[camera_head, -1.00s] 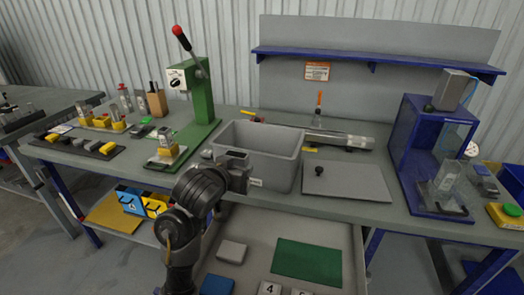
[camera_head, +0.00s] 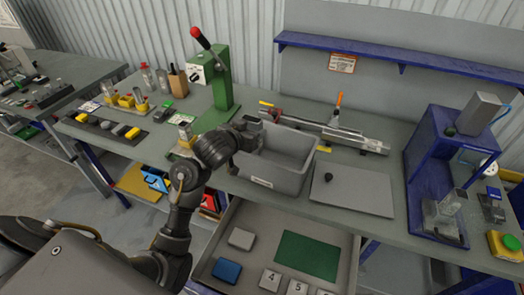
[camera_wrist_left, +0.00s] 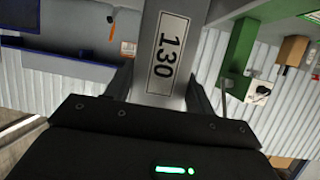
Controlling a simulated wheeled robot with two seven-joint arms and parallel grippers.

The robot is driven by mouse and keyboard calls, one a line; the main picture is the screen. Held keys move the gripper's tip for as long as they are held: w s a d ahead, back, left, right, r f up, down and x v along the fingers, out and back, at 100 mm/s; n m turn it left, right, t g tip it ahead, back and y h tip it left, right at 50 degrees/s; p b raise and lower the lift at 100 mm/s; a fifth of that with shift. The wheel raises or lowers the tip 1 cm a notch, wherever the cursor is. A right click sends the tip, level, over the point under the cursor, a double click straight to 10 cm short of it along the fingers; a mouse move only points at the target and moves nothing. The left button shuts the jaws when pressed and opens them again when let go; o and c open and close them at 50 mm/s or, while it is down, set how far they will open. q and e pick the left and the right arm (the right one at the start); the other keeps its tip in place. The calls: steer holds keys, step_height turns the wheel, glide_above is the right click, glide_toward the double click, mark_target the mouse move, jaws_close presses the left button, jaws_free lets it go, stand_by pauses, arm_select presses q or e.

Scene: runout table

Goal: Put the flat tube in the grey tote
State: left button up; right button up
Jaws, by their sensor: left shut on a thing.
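The grey tote (camera_head: 262,181) stands on the bench, open at the top. My left gripper (camera_head: 252,128) is at the tote's left back part, at or above the rim; its exact height is hard to tell. In the left wrist view a flat grey tube (camera_wrist_left: 165,45) with a "130" label stands out from between the jaws of my left gripper (camera_wrist_left: 160,92), which is shut on it. In the head view the held tube cannot be made out clearly behind my wrist. My right gripper is not in view.
A green press (camera_head: 222,85) with a red-knobbed lever stands left of the tote. A long silver fixture (camera_head: 350,137) lies behind it. A grey plate (camera_head: 352,193) with a black knob is right of it. An open drawer (camera_head: 335,262) juts out below.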

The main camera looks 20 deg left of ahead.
arm_select(q)
steer(key=w+a+f+p, duration=0.3)
steer(key=w+a+f, duration=0.2)
steer(key=w+f, duration=0.6)
steer(key=shift+w+a+f+p, duration=0.2)
steer(key=shift+f+p, duration=0.1)
steer(key=shift+f, duration=0.35)
steer(key=shift+s+f+b, duration=0.1)
steer(key=shift+f+b, duration=0.25)
steer(key=shift+f, duration=0.25)
steer(key=o, duration=0.8)
steer(key=shift+f, duration=0.1)
steer(key=shift+s, duration=0.1)
